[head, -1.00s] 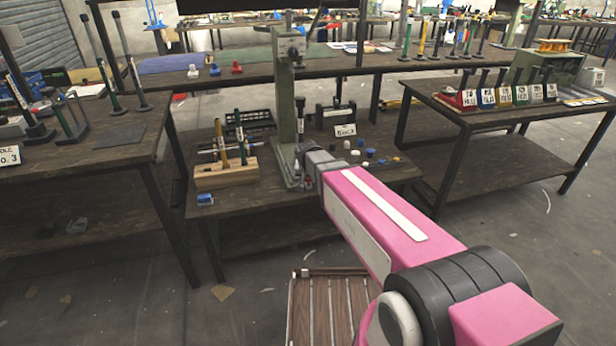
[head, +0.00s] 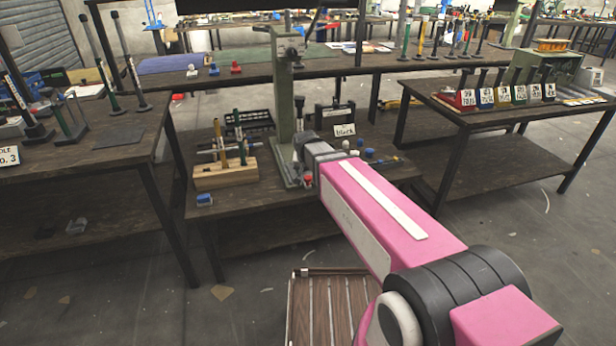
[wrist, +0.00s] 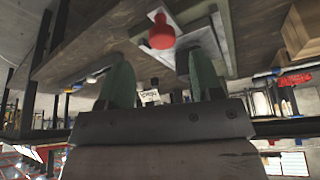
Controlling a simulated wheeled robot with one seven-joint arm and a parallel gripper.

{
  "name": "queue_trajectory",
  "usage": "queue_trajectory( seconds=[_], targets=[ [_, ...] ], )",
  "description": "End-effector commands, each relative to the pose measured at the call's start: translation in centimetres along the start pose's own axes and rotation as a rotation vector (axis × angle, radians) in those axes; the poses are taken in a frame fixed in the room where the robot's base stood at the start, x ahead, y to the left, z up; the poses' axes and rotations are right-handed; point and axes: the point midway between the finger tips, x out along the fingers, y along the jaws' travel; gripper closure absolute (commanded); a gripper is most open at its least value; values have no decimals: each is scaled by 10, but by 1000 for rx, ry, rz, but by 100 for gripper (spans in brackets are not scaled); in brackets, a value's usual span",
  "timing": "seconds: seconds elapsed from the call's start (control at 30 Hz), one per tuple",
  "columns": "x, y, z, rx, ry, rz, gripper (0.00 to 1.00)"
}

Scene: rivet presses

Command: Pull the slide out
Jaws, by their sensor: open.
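The green press (head: 285,105) stands on the middle bench. A red ball knob (head: 308,179) shows low at the front of the press, just beneath my gripper (head: 301,146). In the wrist view the red knob (wrist: 161,32) sits on a pale metal plate, which looks like the slide (wrist: 176,42), at the press base. My gripper (wrist: 158,72) has its two dark green fingers spread, with nothing between them. The knob appears beyond the fingertips, roughly in line with the gap. I cannot tell how far the slide is out; my gripper hides part of the press base.
A wooden block with upright tools (head: 225,175) stands left of the press. A blue piece (head: 205,199) lies near the bench's front edge. A black holder with a "black" label (head: 344,130) and small blue and white pieces lie to the right.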

Motion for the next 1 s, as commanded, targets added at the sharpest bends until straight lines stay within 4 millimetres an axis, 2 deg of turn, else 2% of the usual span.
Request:
queue_trajectory(
  seconds=[0.03,0.13,0.4,0.83,0.93,1.0],
  targets=[
    [-11,1,2,0,0,0,40],
    [-27,0,2,0,1,-1,40],
    [-50,0,1,-1,-1,0,40],
    [-51,2,2,-1,-5,2,40],
    [-46,18,10,-6,-27,9,40],
    [-37,40,21,-16,-59,18,40]
  ],
)
